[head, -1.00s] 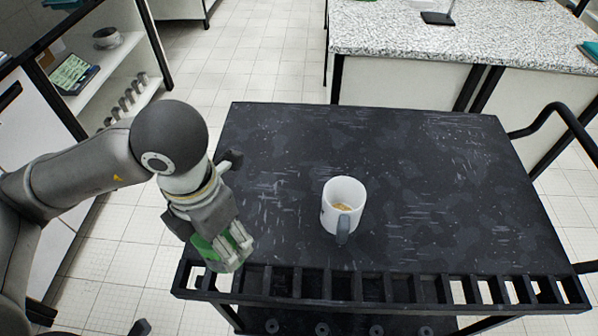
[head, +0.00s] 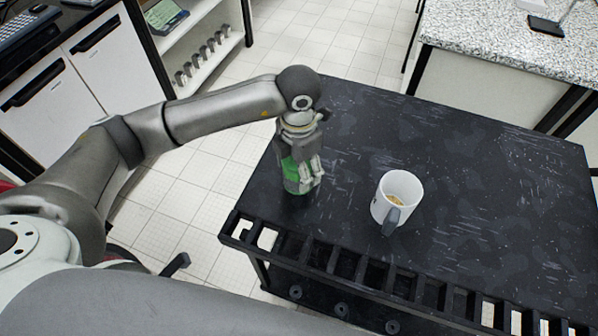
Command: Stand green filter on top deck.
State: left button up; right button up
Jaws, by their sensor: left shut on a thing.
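The green filter (head: 289,170) is a green cylinder in the head view, largely covered by the fingers around it. My left gripper (head: 304,180) is shut on it and points down, with the filter upright. They are over the left part of the black cart's top deck (head: 460,165). The filter's lower end is at or just above the deck; I cannot tell if it touches. My right gripper is not in view.
A white mug (head: 397,198) with brownish contents stands on the deck, right of my left gripper. A slotted rack (head: 335,262) runs along the deck's near edge. The deck behind and right of the mug is clear. A speckled counter (head: 500,45) stands behind.

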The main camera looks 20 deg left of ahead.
pick_arm(q)
notch_tip(320, 180, down, 3)
jog(key=shift+w+f+p, duration=0.1)
jog(key=shift+w+p, duration=0.05)
jog(key=shift+p, duration=0.45)
jog(key=shift+f, duration=0.25)
jog(key=o, duration=1.3)
jog(key=shift+r, duration=0.25)
notch_tip(320, 180, up, 10)
jog(key=shift+r+b, duration=0.25)
jog(key=shift+b, duration=0.8)
jog(key=shift+r, duration=0.65)
